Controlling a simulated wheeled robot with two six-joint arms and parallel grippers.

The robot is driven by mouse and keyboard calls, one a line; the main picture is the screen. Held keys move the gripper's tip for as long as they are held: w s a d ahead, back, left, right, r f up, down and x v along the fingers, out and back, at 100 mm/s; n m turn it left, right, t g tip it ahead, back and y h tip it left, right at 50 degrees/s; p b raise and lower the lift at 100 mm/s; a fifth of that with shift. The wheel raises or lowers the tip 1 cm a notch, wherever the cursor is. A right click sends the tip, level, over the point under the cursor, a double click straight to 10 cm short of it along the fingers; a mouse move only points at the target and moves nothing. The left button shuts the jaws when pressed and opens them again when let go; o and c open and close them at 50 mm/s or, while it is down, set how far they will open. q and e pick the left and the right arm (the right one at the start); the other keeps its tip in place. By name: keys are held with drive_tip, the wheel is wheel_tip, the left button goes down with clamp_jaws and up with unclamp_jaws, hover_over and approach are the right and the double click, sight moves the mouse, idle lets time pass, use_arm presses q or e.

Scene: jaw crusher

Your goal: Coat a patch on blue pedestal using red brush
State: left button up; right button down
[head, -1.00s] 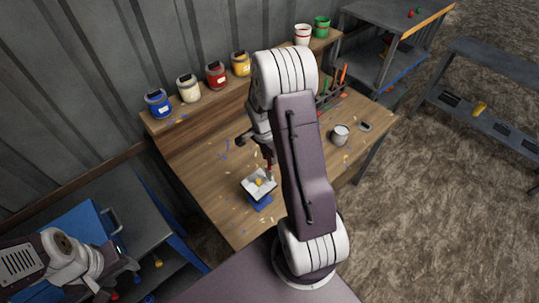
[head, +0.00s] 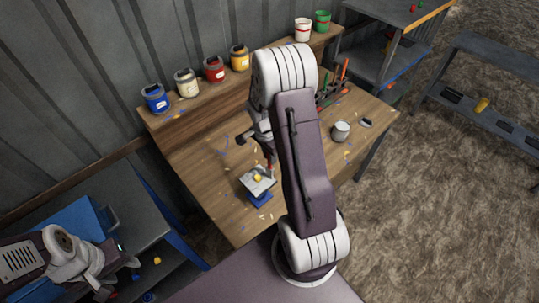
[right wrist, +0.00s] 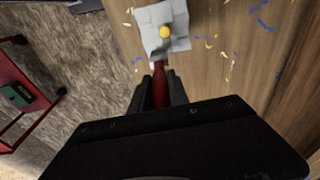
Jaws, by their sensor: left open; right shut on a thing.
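The blue pedestal (head: 260,199) stands on the wooden workbench with a pale grey-white top plate (head: 249,184). A yellow blob (head: 258,178) lies on the plate; it also shows in the right wrist view (right wrist: 166,31). My right gripper (head: 268,150) is shut on the red brush (right wrist: 159,84). The brush's handle points at the plate's near edge and its head is at or over the plate; contact cannot be told. In the right wrist view the plate (right wrist: 178,17) hides the blue base. My left gripper (head: 122,279) is open and empty, far left, away from the bench.
Paint cans in blue (head: 156,98), cream (head: 187,82), red (head: 214,69) and yellow (head: 239,58) stand on the raised back shelf. A grey mug (head: 340,132) and a tool rack (head: 331,93) are on the right of the bench.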

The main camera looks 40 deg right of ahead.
drive_tip(key=shift+a+f, duration=0.1)
drive_tip(key=shift+f, duration=0.15)
drive_tip(key=shift+w, duration=0.15)
drive_tip(key=shift+w+r, duration=0.1)
drive_tip(key=shift+w, duration=0.4)
drive_tip(key=shift+s+b, duration=0.65)
drive_tip(key=shift+b, duration=0.3)
drive_tip(key=shift+r+p, duration=2.05)
drive_tip(key=shift+r, duration=0.45)
drive_tip(key=shift+f, duration=0.1)
